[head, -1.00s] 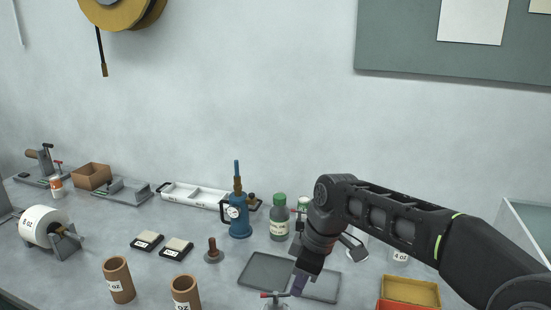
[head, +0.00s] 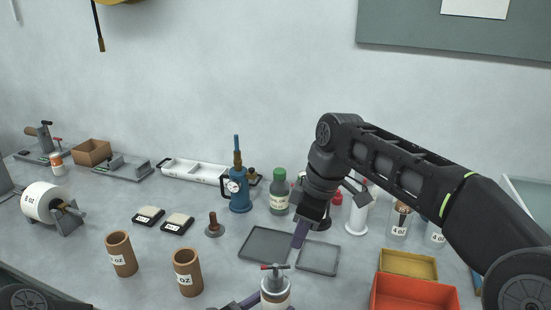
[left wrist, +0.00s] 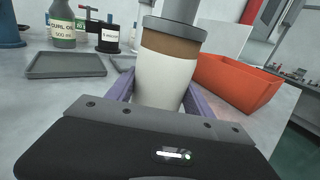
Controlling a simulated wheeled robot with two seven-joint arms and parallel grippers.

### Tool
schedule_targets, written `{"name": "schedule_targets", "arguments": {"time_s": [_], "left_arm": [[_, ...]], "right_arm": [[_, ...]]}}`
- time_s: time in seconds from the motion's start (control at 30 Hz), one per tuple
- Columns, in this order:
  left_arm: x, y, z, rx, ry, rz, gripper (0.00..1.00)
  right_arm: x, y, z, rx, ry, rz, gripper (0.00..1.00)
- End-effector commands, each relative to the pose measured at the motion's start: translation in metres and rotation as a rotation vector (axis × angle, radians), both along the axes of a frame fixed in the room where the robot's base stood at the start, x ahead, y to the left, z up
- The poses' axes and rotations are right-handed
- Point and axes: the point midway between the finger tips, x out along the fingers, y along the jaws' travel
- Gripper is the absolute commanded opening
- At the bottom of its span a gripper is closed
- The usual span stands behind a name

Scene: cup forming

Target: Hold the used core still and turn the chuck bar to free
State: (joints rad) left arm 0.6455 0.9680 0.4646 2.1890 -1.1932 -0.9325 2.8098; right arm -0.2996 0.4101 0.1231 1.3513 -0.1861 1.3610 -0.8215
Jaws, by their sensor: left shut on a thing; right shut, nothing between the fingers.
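The used core (head: 276,292) stands upright at the bottom of the head view under a grey metal cap. In the left wrist view it is a white cylinder (left wrist: 162,82) with a brown upper band. My left gripper (left wrist: 158,100) is shut on it, with a purple finger on each side. The chuck bar (head: 275,267), a thin bar with a red end, lies across the top of the cap. My right gripper (head: 299,236) is shut and empty, above and to the right of the bar, apart from it in the picture.
Behind the core lie two shallow grey trays (head: 263,245). A red bin (head: 413,293) and a yellow bin (head: 408,264) stand to the right. Two brown tubes (head: 187,272) stand to the left. A green-capped bottle (head: 279,195) stands behind the trays.

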Motion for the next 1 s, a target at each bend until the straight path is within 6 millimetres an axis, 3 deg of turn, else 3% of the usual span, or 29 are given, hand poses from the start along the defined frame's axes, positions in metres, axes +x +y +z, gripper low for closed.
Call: {"name": "schedule_targets", "arguments": {"time_s": [0.17,0.2,0.47,0.8,1.0], "left_arm": [[0.0,0.0,0.0,0.001,0.001,0.0,0.16],[0.0,0.0,0.0,0.001,0.001,0.0,0.63],[0.0,0.0,0.0,0.0,0.0,0.0,0.85],[-0.001,0.002,0.0,0.0,0.0,0.001,0.86],[-0.013,0.019,-0.001,0.002,0.001,0.004,0.86]], "right_arm": [[0.0,0.0,0.0,0.0,0.0,0.0,0.0],[0.0,0.0,0.0,0.0,0.0,0.0,0.0],[0.0,0.0,0.0,0.0,0.0,0.0,0.0],[0.0,0.0,0.0,0.0,0.0,0.0,0.0],[0.0,0.0,0.0,0.0,0.0,0.0,0.0]]}}
